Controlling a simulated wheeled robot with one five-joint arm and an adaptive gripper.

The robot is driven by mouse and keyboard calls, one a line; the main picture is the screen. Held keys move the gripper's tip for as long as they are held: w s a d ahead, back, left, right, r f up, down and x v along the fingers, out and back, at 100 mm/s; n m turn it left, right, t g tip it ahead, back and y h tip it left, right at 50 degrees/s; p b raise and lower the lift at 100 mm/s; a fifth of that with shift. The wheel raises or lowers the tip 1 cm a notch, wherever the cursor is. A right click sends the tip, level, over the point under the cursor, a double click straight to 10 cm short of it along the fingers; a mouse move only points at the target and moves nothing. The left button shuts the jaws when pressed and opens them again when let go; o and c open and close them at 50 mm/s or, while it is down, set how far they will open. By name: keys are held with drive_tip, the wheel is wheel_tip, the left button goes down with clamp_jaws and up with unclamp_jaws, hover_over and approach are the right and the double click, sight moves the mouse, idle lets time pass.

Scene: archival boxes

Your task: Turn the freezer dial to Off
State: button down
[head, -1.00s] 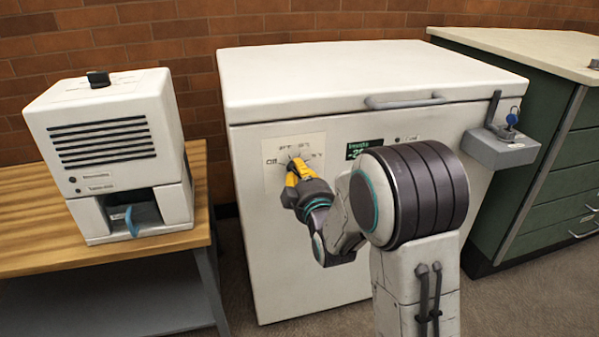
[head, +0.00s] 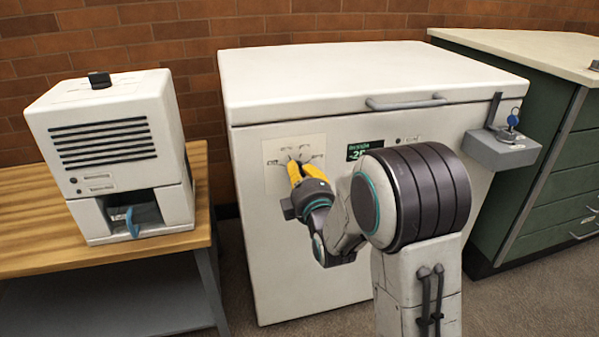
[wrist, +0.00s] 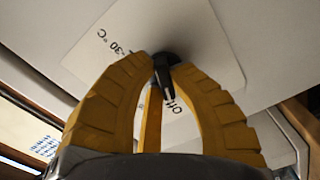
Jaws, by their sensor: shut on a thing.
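The freezer (head: 345,75) is a white chest with a closed lid. Its dial plate (head: 272,180) is on the front, upper left, with small labels around the dial. The dial (wrist: 163,66) shows in the wrist view as a small black knob with a narrow pointer between my yellow fingers. My gripper (head: 299,165) is shut on the dial, and its fingers hide most of it in the head view. In the wrist view a "-30 °C" label is up and left of the dial, and another label, partly covered, is beside the pointer.
A small green display (head: 364,150) is right of the dial plate. A grey lock box with a blue key (head: 503,150) projects from the freezer's right front. A white machine (head: 108,150) stands on a wooden table at left. A green cabinet (head: 555,170) stands at right.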

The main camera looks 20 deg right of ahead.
sight(296, 128)
idle(0.3)
drive_tip(key=c, duration=1.1)
unclamp_jaws()
wheel_tip(296, 128, up, 10)
